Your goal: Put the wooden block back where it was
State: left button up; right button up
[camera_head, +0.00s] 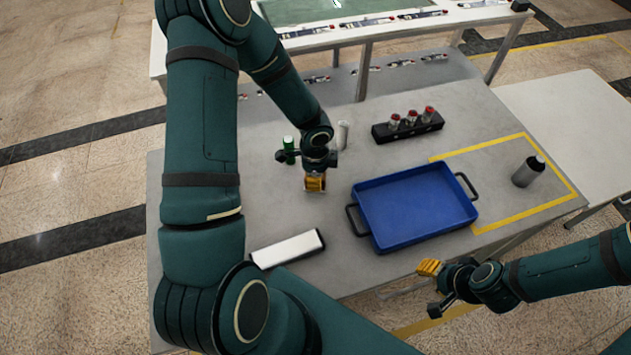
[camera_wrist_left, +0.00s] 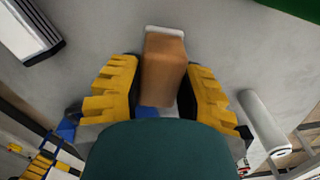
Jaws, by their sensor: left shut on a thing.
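The wooden block (camera_wrist_left: 164,72) is a tan-brown oblong in the left wrist view, with a pale strip at its far end. My left gripper (camera_wrist_left: 155,90) has its yellow ridged fingers on either side of the block and is shut on it. In the head view my left gripper (camera_head: 315,184) points down over the grey table, left of the blue tray. The block is mostly hidden there, and I cannot tell if it touches the table. My right gripper (camera_head: 432,288) is at the front right, past the table's front edge, with its fingers apart and empty.
A blue tray (camera_head: 362,197) with handles stands right of my left gripper. A white-topped bar (camera_head: 288,249) lies in front. A green bottle (camera_head: 289,150) and a white cylinder (camera_head: 343,134) stand close by. A black rack (camera_head: 408,130) and a grey bottle (camera_head: 527,172) are farther right.

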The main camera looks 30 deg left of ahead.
pick_arm(q)
jog(key=shift+w+f, duration=0.1)
jog(key=shift+f, duration=1.15)
jog(key=shift+f+b, duration=0.2)
jog(key=shift+b, duration=0.2)
jog(key=o, duration=1)
jog(key=shift+r, duration=0.1)
